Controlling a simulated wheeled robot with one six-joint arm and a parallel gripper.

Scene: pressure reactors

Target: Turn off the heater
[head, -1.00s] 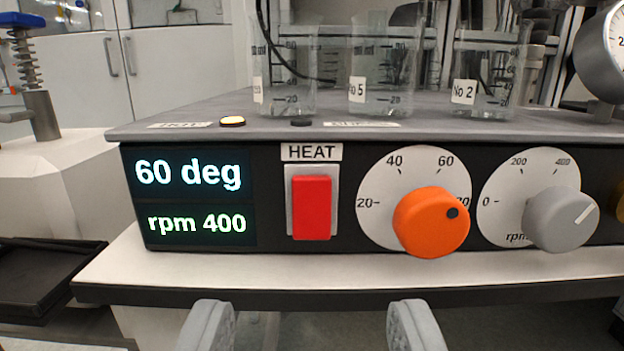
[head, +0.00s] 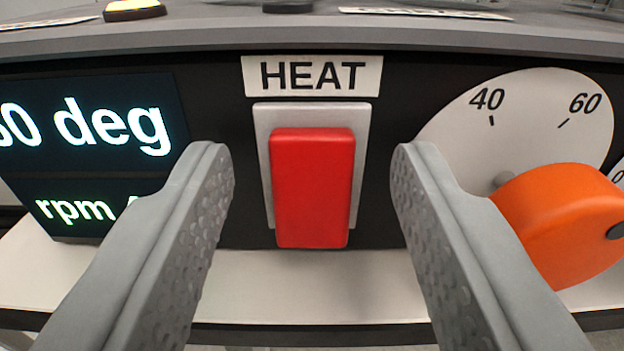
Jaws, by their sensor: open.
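The red heat switch (head: 312,188) sits in a grey plate under a white label reading HEAT (head: 312,75), on the black front panel of the heater (head: 385,120). Its lower part juts out from the plate. My gripper (head: 312,165) is open, with one grey finger on each side of the switch. Both fingertips look apart from the switch, and nothing is between them except the switch in view. The display (head: 85,150) at left shows "0 deg" and "rpm", partly cut off and partly hidden by the left finger.
The orange temperature knob (head: 565,220) juts out at the right, close to the right finger, with its dial behind it. A lit yellow indicator (head: 133,9) is on top at left. A white bench surface (head: 310,285) runs below the panel.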

